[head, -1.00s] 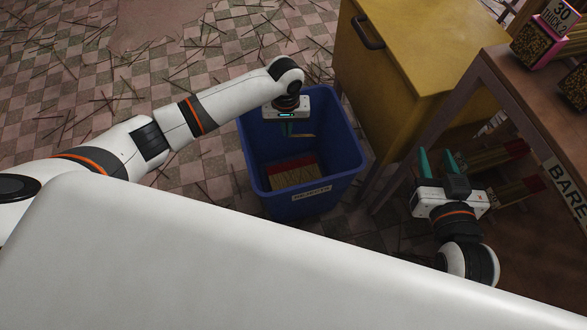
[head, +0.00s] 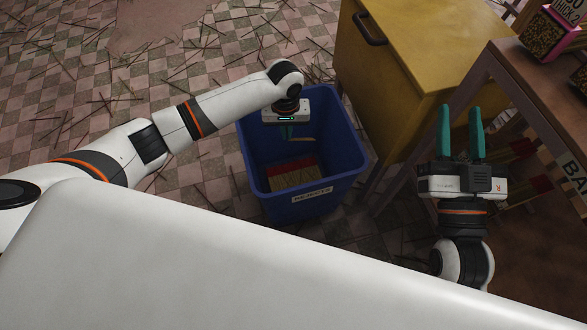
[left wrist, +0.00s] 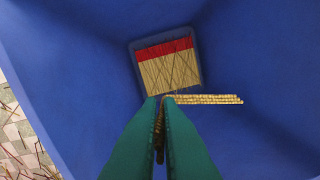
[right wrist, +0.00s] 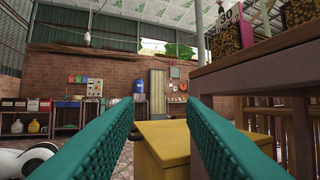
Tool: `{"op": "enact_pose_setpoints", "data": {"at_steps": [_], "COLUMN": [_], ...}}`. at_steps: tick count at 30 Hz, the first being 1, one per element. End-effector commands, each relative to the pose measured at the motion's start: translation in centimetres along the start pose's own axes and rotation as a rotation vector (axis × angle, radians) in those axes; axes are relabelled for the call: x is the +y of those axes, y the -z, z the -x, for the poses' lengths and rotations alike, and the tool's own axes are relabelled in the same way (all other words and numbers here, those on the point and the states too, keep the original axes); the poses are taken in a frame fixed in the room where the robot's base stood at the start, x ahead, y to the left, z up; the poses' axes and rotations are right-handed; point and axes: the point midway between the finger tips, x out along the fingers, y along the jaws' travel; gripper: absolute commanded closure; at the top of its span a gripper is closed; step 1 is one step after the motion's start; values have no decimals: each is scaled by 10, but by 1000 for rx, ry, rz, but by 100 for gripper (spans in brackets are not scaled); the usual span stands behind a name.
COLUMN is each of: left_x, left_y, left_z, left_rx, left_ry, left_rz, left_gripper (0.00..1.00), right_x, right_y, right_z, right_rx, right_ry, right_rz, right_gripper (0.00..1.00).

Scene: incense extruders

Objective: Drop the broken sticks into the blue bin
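The blue bin (head: 308,208) stands on the floor, with a label on its front rim. My left gripper (head: 288,132) points down inside the bin's opening. In the left wrist view its teal fingers (left wrist: 163,100) are closed around the tan broken sticks (left wrist: 205,99), which jut out to the right above the bin floor. A bundle of tan sticks with a red end (left wrist: 167,64) lies at the bottom of the bin. My right gripper (head: 461,110) is raised to the right of the bin, open and empty; its spread fingers also show in the right wrist view (right wrist: 160,110).
A yellow cabinet (head: 420,60) stands behind and right of the bin. A wooden table (head: 530,90) with boxes on top is at the right, near my right gripper. Thin sticks litter the checkered floor (head: 70,100) at the left.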

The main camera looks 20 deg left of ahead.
Motion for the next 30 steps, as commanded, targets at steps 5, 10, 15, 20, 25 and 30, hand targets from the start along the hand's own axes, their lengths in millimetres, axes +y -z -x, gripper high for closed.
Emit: {"op": "enact_pose_setpoints", "data": {"at_steps": [5,10,15,20,25,30], "left_x": [0,0,0,0,0,0], "left_y": [0,0,0,0,0,0], "left_z": [0,0,1,9,28,51], "left_rx": [0,0,0,0,-1,-1], "left_ry": [0,0,0,0,1,1], "left_rz": [0,0,0,0,0,-1], "left_gripper": [79,70,70,70,70,70], "right_x": [0,0,0,-2,-6,-12], "right_y": [0,0,0,9,34,64], "right_z": [0,0,0,1,7,24], "right_rx": [1,2,3,71,252,478], "right_ry": [0,0,1,4,13,27], "right_rz": [0,0,0,2,7,11], "right_gripper": [64,64,64,64,64,64]}}
